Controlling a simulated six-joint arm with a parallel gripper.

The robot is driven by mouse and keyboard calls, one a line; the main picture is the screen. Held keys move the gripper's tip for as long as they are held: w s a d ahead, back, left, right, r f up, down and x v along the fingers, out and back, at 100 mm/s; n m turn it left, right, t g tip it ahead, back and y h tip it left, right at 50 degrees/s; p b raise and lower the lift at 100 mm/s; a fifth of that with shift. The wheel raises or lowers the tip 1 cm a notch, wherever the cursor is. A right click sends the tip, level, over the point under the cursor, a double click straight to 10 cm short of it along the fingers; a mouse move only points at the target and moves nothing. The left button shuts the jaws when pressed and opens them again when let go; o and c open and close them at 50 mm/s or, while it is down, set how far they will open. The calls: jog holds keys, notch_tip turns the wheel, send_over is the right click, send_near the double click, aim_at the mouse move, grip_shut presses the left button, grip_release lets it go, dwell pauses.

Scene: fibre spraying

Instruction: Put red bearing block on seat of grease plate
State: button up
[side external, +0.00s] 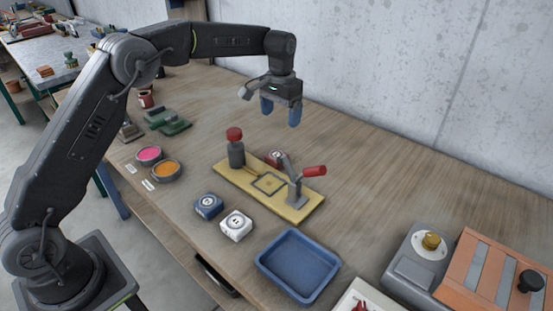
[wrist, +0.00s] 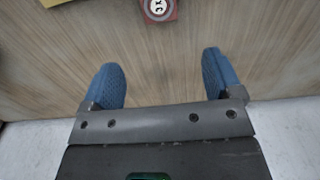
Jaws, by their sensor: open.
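The red bearing block (side external: 275,157) lies on the table just behind the grease plate, partly hidden by the plate's clamp. The wrist view shows its pale round face and red edges (wrist: 158,10) at the top edge, cut off. The grease plate (side external: 307,208) is a yellow board with a square outlined seat (side external: 269,183) that looks empty. It carries a grey post with a red knob and a red-handled clamp (side external: 299,190). My gripper (side external: 281,112) is open and empty, above the table behind the plate. Its blue fingers (wrist: 161,65) are spread apart, with the block beyond their tips.
A blue block (side external: 208,205) and a white block (side external: 236,226) sit in front of the plate. A blue tray (side external: 298,265) is nearer. Pink (side external: 149,154) and orange (side external: 167,169) cups stand left. A grey machine (side external: 419,262) stands right. The wall (side external: 400,70) runs behind the table.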

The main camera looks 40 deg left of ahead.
aim_at(280, 152)
notch_tip(280, 152, down, 13)
jog(key=shift+f, duration=0.1)
dwell(0.5)
jog(key=shift+c, duration=0.2)
jog(key=c, duration=1.2)
